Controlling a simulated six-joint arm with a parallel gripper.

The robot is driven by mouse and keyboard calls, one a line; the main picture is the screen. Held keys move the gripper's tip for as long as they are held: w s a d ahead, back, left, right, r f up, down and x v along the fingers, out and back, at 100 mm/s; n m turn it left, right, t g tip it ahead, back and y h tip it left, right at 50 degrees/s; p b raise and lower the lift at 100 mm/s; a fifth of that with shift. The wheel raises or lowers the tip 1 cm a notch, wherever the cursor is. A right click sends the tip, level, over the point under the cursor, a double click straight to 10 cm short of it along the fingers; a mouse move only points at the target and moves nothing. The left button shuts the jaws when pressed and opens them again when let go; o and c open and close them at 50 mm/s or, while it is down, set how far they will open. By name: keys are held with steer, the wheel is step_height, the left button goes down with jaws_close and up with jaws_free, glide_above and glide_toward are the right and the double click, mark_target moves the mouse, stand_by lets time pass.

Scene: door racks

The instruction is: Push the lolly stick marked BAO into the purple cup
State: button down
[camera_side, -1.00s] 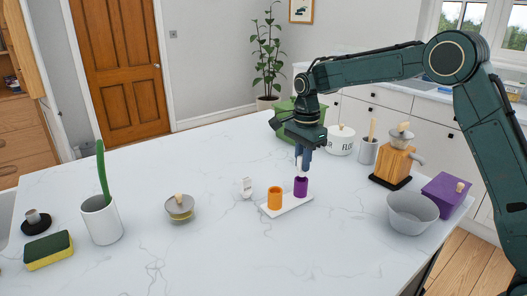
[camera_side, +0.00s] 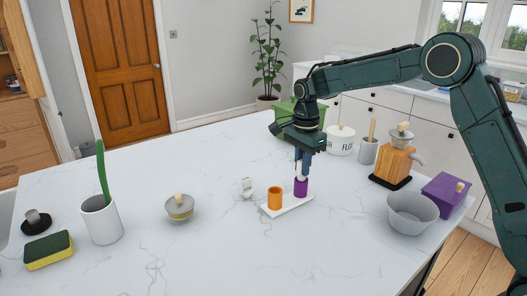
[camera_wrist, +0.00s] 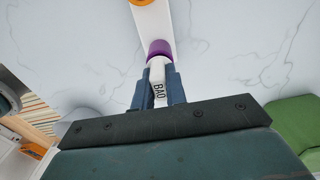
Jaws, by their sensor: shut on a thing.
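The white lolly stick marked BAO (camera_wrist: 158,92) is held upright between the fingers of my gripper (camera_wrist: 158,72), which is shut on it. In the side view my gripper (camera_side: 304,170) is directly above the purple cup (camera_side: 300,188), with the fingertips close to its rim. In the wrist view the stick's far end overlaps the purple cup (camera_wrist: 160,47). I cannot tell how far the end is inside the cup. The purple cup stands at the right end of a white tray (camera_side: 286,207).
An orange cup (camera_side: 275,198) stands on the same tray, left of the purple cup. A small white object (camera_side: 246,187) is left of the tray.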

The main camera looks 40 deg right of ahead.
steer(key=shift+f, duration=0.55)
steer(key=c, duration=1.3)
jaws_free()
steer(key=shift+c, duration=0.2)
step_height(320, 180, up, 14)
